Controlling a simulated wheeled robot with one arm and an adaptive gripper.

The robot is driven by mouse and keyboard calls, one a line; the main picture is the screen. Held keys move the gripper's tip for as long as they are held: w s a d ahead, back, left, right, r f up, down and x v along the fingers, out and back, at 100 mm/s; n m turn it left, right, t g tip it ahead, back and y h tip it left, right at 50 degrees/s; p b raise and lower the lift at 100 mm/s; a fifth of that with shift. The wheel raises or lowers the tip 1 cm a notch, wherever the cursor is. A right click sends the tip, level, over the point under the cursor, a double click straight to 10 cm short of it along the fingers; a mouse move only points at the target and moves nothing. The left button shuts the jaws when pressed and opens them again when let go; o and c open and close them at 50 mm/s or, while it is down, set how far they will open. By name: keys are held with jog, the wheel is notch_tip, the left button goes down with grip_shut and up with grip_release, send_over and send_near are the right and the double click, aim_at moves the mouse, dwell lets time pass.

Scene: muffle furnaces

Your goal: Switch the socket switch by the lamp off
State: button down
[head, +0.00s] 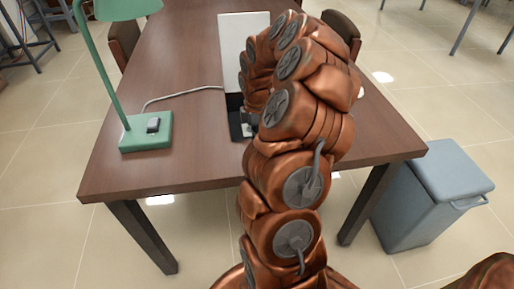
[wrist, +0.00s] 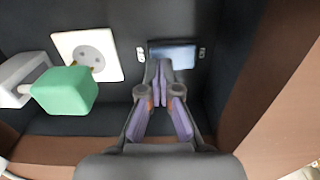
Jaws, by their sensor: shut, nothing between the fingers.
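A bluish rocker switch (wrist: 173,54) sits on a dark panel (wrist: 122,112) in the wrist view, with a small metal piece at each side. My gripper (wrist: 160,68) is shut and empty, its purple-padded fingertips at the lower edge of the switch. I cannot tell whether they touch it. A white socket (wrist: 100,51) is left of the switch. A green plug block (wrist: 65,92) is in front of the socket. In the head view, the green lamp (head: 107,70) stands on the table's left, and my arm hides most of the dark socket box (head: 235,124).
A grey cord (head: 180,96) runs from the lamp to the box. A pale panel (head: 232,45) is behind the box. Brown walls (wrist: 262,85) flank the recess on the right. The wooden table (head: 185,60) is otherwise clear. A grey bin (head: 425,200) stands at right.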

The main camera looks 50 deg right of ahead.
jog(key=shift+f, duration=0.7)
dwell(0.6)
notch_tip(320, 180, up, 12)
jog(key=p, duration=0.4)
jog(key=shift+p, duration=0.3)
dwell(0.9)
dwell(0.4)
